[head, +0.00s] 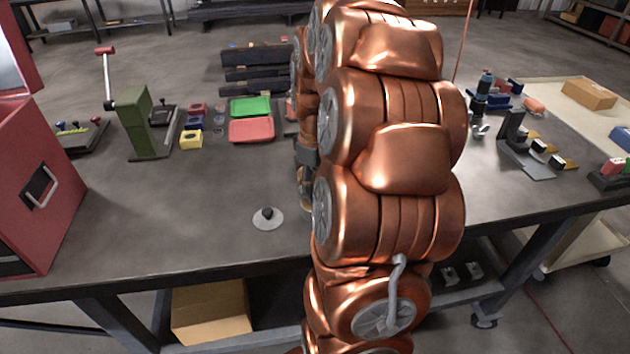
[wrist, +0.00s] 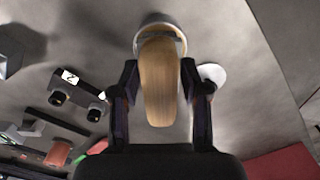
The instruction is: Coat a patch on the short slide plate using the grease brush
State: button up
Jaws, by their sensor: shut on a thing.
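My gripper (wrist: 160,95) is shut on the wooden handle of the grease brush (wrist: 158,85) in the wrist view. The brush's far end meets a pale round rim (wrist: 160,22); I cannot tell whether this is part of the brush or a holder around it. In the head view my arm hides most of the gripper, and only a dark part of it (head: 306,185) shows beside the arm, low over the bench. I cannot make out which piece is the short slide plate; a plate marked 2 with two black knobs (wrist: 75,85) shows at left in the wrist view.
On the bench (head: 180,225), a grey disc with a black knob (head: 268,217) lies near the front edge. A red cabinet (head: 35,185), a green press (head: 145,125), and green (head: 250,106) and red (head: 251,130) trays stand left. Fixtures (head: 535,150) stand right. The front-left bench is clear.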

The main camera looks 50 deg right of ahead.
jog(key=shift+f+b, duration=0.45)
jog(key=shift+b, duration=0.05)
dwell(2.2)
jog(key=shift+r, duration=0.15)
jog(key=shift+r+p, duration=0.35)
jog(key=shift+r, duration=3.1)
